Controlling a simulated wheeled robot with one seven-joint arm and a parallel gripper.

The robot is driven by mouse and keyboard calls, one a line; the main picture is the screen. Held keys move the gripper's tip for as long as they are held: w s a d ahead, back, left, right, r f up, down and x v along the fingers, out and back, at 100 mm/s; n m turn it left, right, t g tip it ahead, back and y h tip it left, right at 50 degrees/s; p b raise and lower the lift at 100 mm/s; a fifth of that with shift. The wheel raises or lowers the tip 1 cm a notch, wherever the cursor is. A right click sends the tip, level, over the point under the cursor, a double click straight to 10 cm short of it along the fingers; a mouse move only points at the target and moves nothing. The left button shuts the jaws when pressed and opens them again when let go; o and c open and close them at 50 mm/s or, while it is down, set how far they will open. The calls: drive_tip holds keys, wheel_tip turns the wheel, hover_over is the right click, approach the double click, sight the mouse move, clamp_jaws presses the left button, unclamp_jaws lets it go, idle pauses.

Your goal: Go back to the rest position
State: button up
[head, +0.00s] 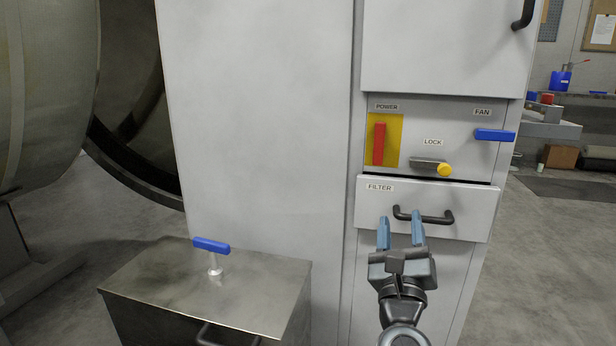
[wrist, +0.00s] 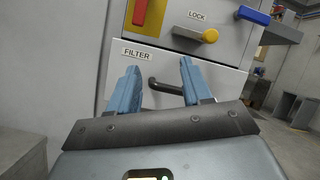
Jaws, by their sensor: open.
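My gripper (head: 402,230) is open and empty, with its two blue fingers pointing at the cabinet front. It is in front of the FILTER drawer (head: 375,205), close to the dark drawer handle (head: 424,218). In the wrist view my gripper (wrist: 160,85) frames the handle (wrist: 166,88) between its fingertips. I cannot tell the exact gap, but the fingers do not close on the handle. The FILTER drawer front stands slightly proud of the panel, with a dark gap along its top edge.
Above the drawer are a red POWER switch (head: 379,144), a LOCK lever with a yellow knob (head: 444,169) and a blue FAN handle (head: 495,135). A metal box (head: 150,280) with a blue-handled valve (head: 211,245) stands at lower left. Open floor (head: 560,270) lies to the right.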

drive_tip(key=s+d+f+n+g+y, duration=0.15)
drive_tip(key=s+f+n, duration=0.25)
drive_tip(key=s+n, duration=0.4)
drive_tip(key=s+d+f+n+y, duration=0.25)
drive_tip(key=s+f+n, duration=0.25)
drive_tip(key=s, duration=0.4)
drive_tip(key=s+d+f+n+y, duration=0.15)
drive_tip(key=s+f+n, duration=0.25)
drive_tip(key=s+n, duration=0.4)
drive_tip(key=s+a+n+g, duration=0.3)
drive_tip(key=s+n+g, duration=0.3)
drive_tip(key=s+n, duration=1.3)
drive_tip(key=s+r+m+p, duration=0.3)
drive_tip(key=r+p, duration=1.1)
drive_tip(key=r, duration=0.1)
drive_tip(key=s+r+m+p, duration=0.3)
drive_tip(key=r+p, duration=1.2)
drive_tip(key=shift+s+y, duration=0.15)
drive_tip(key=shift+y, duration=0.2)
